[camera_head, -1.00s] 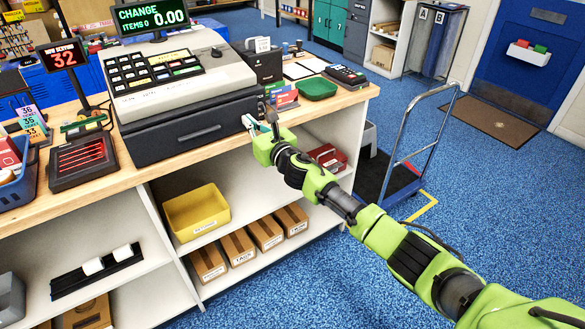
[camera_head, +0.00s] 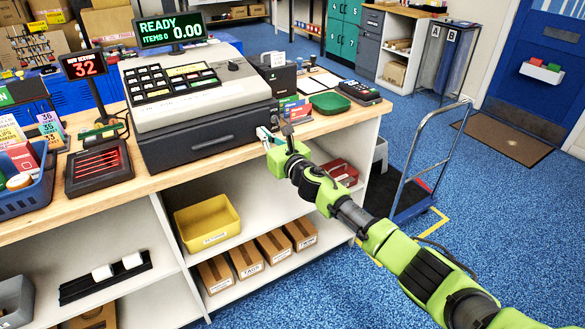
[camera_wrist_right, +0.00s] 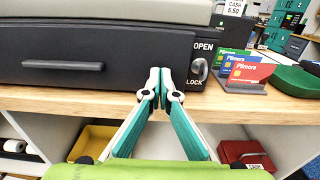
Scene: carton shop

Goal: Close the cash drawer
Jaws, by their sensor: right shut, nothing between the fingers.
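The black cash drawer (camera_head: 205,143) is under the beige cash register (camera_head: 190,90) on the wooden counter. Its front looks flush with the register's base, so it appears shut. In the right wrist view the drawer front (camera_wrist_right: 95,50) with its bar handle fills the upper left, beside a key lock (camera_wrist_right: 197,72) marked OPEN and LOCK. My right gripper (camera_head: 266,136) is shut and empty at the right end of the drawer front. In the wrist view its fingertips (camera_wrist_right: 160,84) meet just left of the lock; contact with the front cannot be told. My left gripper is out of view.
The register display (camera_head: 168,30) reads READY. A card holder (camera_head: 296,111), a green tray (camera_head: 330,103) and a card terminal (camera_head: 358,92) stand right of the register. A red-lit device (camera_head: 98,166) is on its left. Shelves with boxes are below; a hand truck (camera_head: 418,165) stands right.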

